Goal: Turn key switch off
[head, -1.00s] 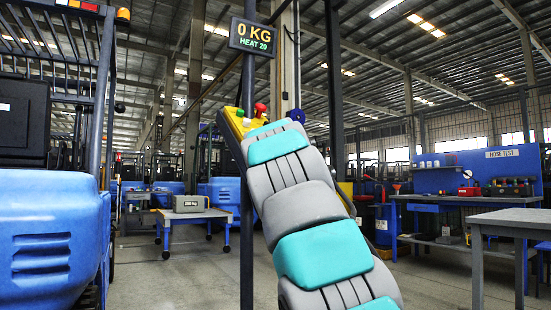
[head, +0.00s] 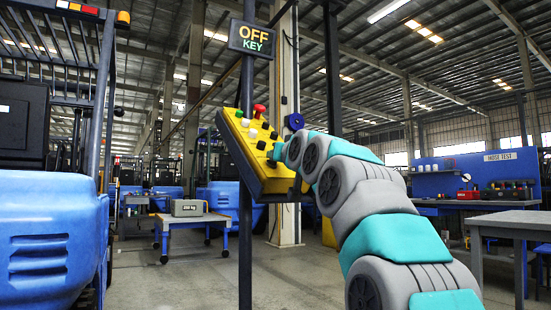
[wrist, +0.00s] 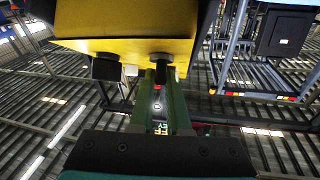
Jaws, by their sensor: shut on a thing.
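The yellow control panel (head: 262,180) hangs tilted beside a dark post and carries several knobs and buttons. The display (head: 252,39) above it reads OFF over KEY. In the wrist view the panel's yellow underside (wrist: 130,20) fills the top. My gripper (wrist: 162,84) has its green fingers shut on a black switch (wrist: 161,60) that sticks out from the panel. I take this as the key switch; its turned angle is not clear. In the head view my gripper (head: 276,156) is at the panel's right side, small and partly hidden by my wrist.
A red button (head: 259,109), a green one and white knobs sit higher on the panel. In the wrist view a black knob (wrist: 105,68) and a white knob (wrist: 131,70) sit close left of my fingers. A blue forklift (head: 45,240) stands at left.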

